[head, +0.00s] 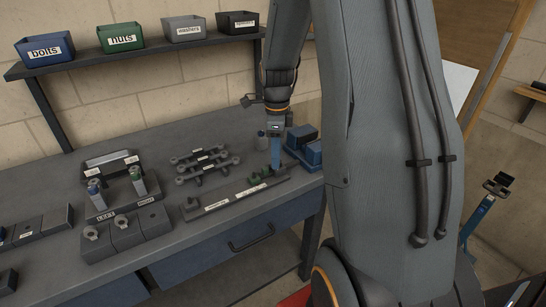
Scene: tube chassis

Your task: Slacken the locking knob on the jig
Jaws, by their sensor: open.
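A long dark bar-like fixture (224,203) with white labels lies along the front of the bench, and it looks like the jig. My gripper (276,168) points down over the right end of this fixture, just right of the green parts. Its blue fingers are open, and I see nothing held between them. At this size I cannot tell whether the fingers touch anything.
Dark brackets (205,160) lie behind the fixture. A stand with two upright tools (112,209) and grey blocks (141,224) are to the left. A blue box (306,150) stands close to the right of my gripper. Labelled bins (121,38) line the shelf above.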

